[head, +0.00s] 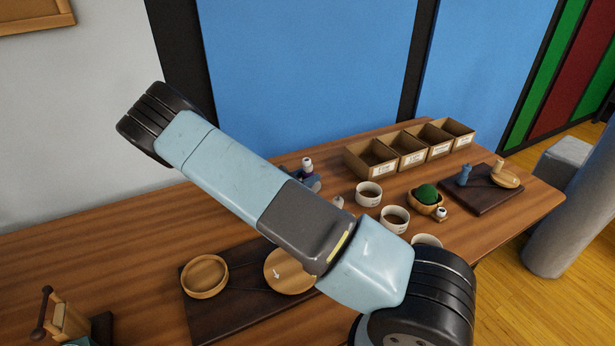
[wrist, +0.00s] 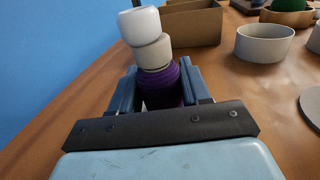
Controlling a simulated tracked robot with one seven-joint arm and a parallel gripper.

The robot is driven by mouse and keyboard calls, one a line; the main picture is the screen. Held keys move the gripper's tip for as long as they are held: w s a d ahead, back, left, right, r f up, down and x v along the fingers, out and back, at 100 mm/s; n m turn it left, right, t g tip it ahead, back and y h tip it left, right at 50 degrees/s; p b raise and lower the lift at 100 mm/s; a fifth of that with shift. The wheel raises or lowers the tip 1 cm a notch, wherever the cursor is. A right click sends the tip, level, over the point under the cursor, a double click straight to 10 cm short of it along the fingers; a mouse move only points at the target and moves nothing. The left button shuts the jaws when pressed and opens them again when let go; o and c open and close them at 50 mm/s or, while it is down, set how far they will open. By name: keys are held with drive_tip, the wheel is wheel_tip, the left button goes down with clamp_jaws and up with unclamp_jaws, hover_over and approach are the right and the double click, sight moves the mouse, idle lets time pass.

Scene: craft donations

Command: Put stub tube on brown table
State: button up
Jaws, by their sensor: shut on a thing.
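My gripper (wrist: 160,88) is shut on a purple, ribbed upright thing (wrist: 163,82) with a cream neck and a white rounded top. It may be the stub tube; no label shows. In the head view the held thing (head: 308,164) shows its pale top above my blue fingers (head: 311,182), partly behind my arm. Whether its base touches the table cannot be told. The brown wooden table (head: 105,235) runs across the view under my arm.
Open cardboard bins (head: 372,160) line the table's back. White bowls (head: 369,194) and a green ball in a wooden bowl (head: 427,195) stand at centre right. Dark boards (head: 225,300) hold wooden dishes (head: 205,276). The table's left stretch is clear.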

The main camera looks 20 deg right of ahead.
drive_tip(key=o, duration=1)
drive_tip(key=v, duration=1.2)
drive_tip(key=shift+r, duration=0.15)
drive_tip(key=s+d+r+m+g+y, duration=0.3)
drive_tip(key=s+d+r+m, duration=0.15)
drive_tip(key=r, duration=0.35)
drive_tip(key=s+d+r+m+g+y, duration=0.25)
drive_tip(key=s+r+m+y, duration=0.2)
drive_tip(key=r, duration=0.25)
drive_tip(key=s+d+r+m+g+y, duration=0.25)
drive_tip(key=s+d+r+m, duration=0.2)
drive_tip(key=r, duration=0.35)
drive_tip(key=s+r+m+t+y, duration=0.2)
drive_tip(key=s+r+m, duration=0.1)
drive_tip(key=s+r, duration=0.2)
drive_tip(key=s+r+m+t+y, duration=0.2)
drive_tip(key=s+r+m, duration=0.1)
drive_tip(key=s+r, duration=0.2)
drive_tip(key=s+r+m+t+y, duration=0.2)
drive_tip(key=s+r, duration=0.3)
drive_tip(key=s, duration=0.3)
drive_tip(key=shift+s+a+r+m+t+y, duration=0.3)
drive_tip(key=shift+s+m, duration=0.1)
drive_tip(key=shift+m, duration=0.15)
